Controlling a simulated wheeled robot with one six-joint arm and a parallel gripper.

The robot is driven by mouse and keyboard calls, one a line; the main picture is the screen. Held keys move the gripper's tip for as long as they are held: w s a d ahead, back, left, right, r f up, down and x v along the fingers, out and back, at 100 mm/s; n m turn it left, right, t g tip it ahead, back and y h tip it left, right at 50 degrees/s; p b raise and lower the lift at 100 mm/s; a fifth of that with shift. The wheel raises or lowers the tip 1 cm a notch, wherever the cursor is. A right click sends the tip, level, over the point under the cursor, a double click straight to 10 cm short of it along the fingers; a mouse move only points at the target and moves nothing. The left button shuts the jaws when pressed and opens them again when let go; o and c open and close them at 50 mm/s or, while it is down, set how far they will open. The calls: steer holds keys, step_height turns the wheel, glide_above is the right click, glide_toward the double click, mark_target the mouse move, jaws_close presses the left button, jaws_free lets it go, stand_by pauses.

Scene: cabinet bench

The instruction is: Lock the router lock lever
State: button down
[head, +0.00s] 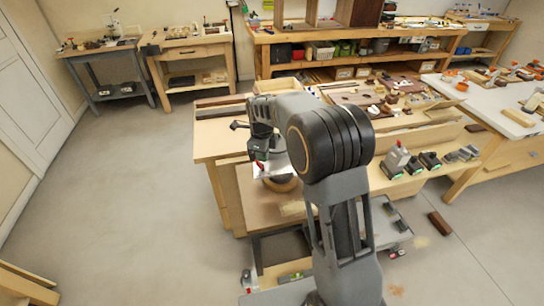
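My arm reaches over the corner of the near wooden bench, and its dark end, with my gripper, points down there. The fingertips cannot be made out, so I cannot tell whether the gripper is open or shut. Just below the arm's end is a small red part (258,167), which may be the lock lever; its position cannot be read. A pale plate-like piece (270,172) lies beside it, and a round brown wooden piece (283,184) shows just below. The router body is not clearly identifiable; my arm hides much of this spot.
The near bench (212,145) has a lower wooden shelf (265,212) at its front. A dark handle (238,125) sticks out at its left. Tools (398,158) stand on the bench's right part. A brown block (440,223) lies on the floor. The floor at left is clear.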

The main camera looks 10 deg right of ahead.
steer(key=shift+d+f, duration=0.15)
steer(key=shift+d, duration=0.05)
steer(key=shift+d+r+p, duration=0.35)
steer(key=shift+r+p, duration=0.3)
step_height(320, 180, up, 8)
steer(key=p, duration=0.5)
steer(key=shift+f+p, duration=0.2)
steer(key=shift+p, duration=0.1)
steer(key=shift+w, duration=0.1)
